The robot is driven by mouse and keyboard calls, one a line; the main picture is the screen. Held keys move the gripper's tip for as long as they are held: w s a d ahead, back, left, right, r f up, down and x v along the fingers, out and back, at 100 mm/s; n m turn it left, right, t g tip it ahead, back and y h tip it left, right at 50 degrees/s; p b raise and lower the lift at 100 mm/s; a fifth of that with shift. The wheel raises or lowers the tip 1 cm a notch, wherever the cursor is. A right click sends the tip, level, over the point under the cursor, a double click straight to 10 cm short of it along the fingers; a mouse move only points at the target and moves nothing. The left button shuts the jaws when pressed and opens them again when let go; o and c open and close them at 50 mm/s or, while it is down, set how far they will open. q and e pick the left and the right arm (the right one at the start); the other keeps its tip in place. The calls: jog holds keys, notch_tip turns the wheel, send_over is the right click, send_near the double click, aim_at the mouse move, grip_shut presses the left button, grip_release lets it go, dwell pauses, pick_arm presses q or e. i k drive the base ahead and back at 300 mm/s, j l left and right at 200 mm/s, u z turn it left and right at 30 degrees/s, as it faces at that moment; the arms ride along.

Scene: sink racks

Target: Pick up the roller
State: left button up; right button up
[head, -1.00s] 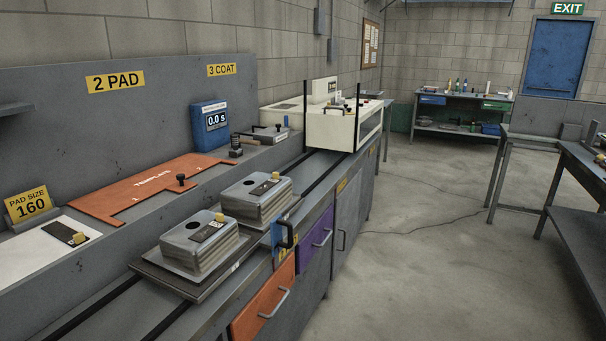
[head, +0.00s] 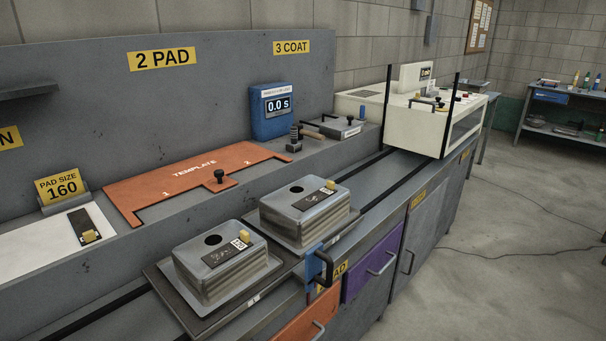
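A small brown handle-like piece (head: 311,132) lies on the back ledge, to the right of the blue timer. It may be the roller's handle, but it is too small to be sure. Beside it is a flat grey tray or pad (head: 336,128) with a dark bar and a black knob on top. Neither of my grippers shows in the head view.
The blue timer (head: 271,112) reads 0.0 s. An orange template (head: 150,180) lies on the ledge. Two grey metal sinks (head: 222,270) (head: 308,212) sit on the bench in front. A cream machine (head: 430,125) stands at the right end. The floor (head: 470,280) at right is open.

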aim_at(294, 146)
jog(key=u, duration=0.6)
jog(key=l+u, duration=0.65)
jog(key=u, duration=0.15)
jog(key=l+u, duration=0.4)
jog(key=k+l+u, duration=0.1)
jog(key=l+u, duration=0.15)
jog(key=u, duration=0.15)
jog(key=k+l+u, duration=0.15)
jog(key=l+u, duration=0.15)
jog(key=u, duration=0.15)
